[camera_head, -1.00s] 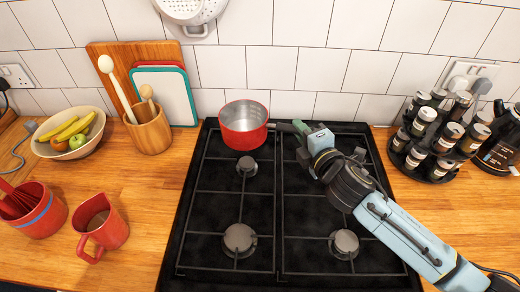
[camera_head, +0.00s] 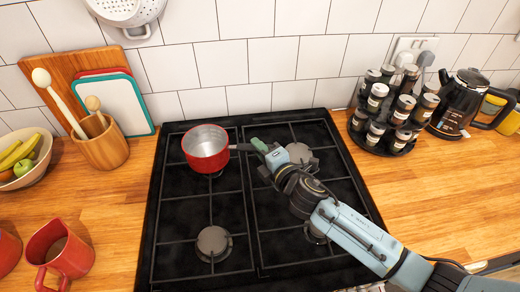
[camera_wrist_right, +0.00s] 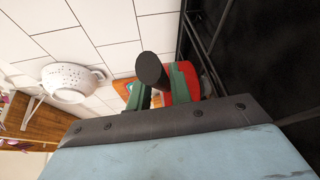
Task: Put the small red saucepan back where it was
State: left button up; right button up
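The small red saucepan (camera_head: 206,148), silver inside, is over the back-left burner of the black hob (camera_head: 172,240) in the head view. It looks upright; I cannot tell whether it rests on the grate. Its dark handle (camera_head: 240,147) points right. My right gripper (camera_head: 260,146) is shut on the handle from the right. In the wrist view, the handle's round end (camera_wrist_right: 150,70) stands between the green fingers (camera_wrist_right: 163,88) of my right gripper, with part of the red pan behind. My left gripper is not in view.
A spice rack (camera_head: 388,118) and black kettle (camera_head: 459,104) stand right of the hob. A utensil pot (camera_head: 103,145), a fruit bowl (camera_head: 40,166) and a red jug (camera_head: 62,252) stand to its left. The front burners are clear. A white colander (camera_head: 125,10) hangs above.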

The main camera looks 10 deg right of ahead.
jog(key=o, duration=0.3)
jog(key=v, duration=1.2)
dwell(0.3)
